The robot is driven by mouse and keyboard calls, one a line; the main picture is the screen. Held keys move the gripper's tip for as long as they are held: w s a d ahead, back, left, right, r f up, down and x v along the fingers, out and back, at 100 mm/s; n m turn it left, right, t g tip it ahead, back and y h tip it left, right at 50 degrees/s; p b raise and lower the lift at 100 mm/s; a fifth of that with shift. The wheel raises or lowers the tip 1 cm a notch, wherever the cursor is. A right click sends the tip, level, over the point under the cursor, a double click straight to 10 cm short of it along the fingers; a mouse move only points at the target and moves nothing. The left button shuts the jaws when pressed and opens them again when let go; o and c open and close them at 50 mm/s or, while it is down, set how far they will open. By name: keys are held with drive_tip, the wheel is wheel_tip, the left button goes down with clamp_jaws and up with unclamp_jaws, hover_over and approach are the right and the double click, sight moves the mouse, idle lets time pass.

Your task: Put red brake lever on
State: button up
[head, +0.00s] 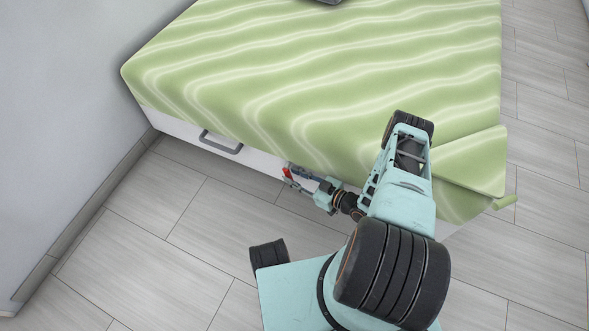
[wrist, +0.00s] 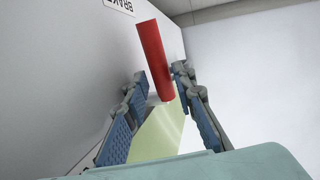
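The red brake lever (wrist: 154,58) is a plain red rod in the wrist view. It tilts toward the upper left and ends in a pale grey base. My gripper (wrist: 160,84) is open, with one blue-padded finger on each side of the lever's lower part. Gaps show between the lever and the fingers. In the head view the lever is a small red spot (head: 287,172) at my gripper (head: 294,178), low beside the green-covered furniture. The lever's mount is mostly hidden there.
A partly cut-off label (wrist: 119,4) reading "BRAKE" is on the pale panel behind the lever. The green wavy cover (head: 260,70) lies over a white base with a grey handle (head: 221,142). A wall stands at the left. The tiled floor (head: 150,235) is clear at the lower left.

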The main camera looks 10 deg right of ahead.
wheel_tip(320, 180, up, 7)
idle(0.3)
drive_tip(key=shift+f, duration=0.1)
